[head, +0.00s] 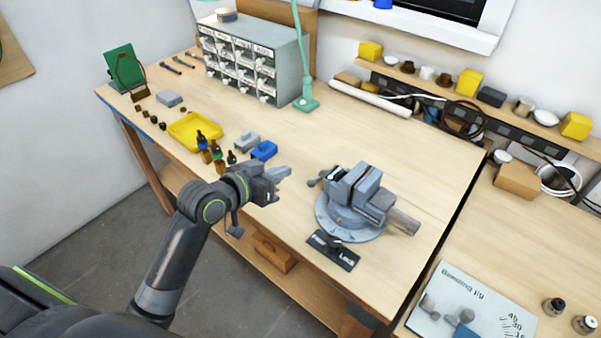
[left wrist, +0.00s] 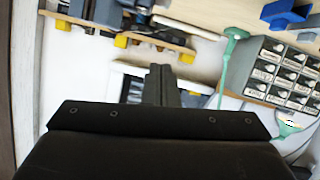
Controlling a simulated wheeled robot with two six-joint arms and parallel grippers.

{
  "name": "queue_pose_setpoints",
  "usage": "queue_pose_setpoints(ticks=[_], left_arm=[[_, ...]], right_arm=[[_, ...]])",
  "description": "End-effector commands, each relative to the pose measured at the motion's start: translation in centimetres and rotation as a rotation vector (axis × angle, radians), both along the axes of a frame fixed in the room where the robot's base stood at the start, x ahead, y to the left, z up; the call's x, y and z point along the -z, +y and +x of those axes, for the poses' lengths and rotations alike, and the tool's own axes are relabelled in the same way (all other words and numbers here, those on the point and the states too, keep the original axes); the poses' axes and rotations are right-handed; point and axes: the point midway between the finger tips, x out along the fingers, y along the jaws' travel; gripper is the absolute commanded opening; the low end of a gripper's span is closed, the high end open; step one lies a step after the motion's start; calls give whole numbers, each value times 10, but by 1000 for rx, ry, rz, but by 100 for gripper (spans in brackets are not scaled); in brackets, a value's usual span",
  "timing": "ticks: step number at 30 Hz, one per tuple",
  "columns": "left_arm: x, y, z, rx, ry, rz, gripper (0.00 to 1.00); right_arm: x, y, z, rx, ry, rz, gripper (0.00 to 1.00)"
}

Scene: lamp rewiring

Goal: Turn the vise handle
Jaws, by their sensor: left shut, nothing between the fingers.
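The grey-blue vise (head: 352,200) stands on its round base on the workbench, right of centre in the head view. A handle (head: 318,179) with a dark knob shows at the vise's left side. My left gripper (head: 286,173) is left of the vise, apart from the handle, with its fingers pointing right toward it. Its fingers are shut and empty. In the left wrist view the shut fingers (left wrist: 162,85) show in the middle, with no vise visible there. My right gripper is not in view.
A dark label plate (head: 333,250) lies in front of the vise. A yellow tray (head: 194,131), small bottles (head: 217,152) and a blue block (head: 264,150) are to the left. A drawer cabinet (head: 252,62) and green lamp (head: 306,102) stand behind. Bench between lamp and vise is clear.

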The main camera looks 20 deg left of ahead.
Motion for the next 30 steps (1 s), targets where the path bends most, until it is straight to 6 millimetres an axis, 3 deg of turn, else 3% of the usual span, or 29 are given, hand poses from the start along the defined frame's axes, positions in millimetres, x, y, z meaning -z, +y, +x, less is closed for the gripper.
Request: queue_pose_setpoints(ticks=[14,21,30], left_arm=[[23,-29,68,1,0,-3,0],[56,-33,62,0,2,-1,0],[65,-34,61,0,-2,0,0]], right_arm=[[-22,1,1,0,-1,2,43],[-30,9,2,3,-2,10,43],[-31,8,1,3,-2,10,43]])
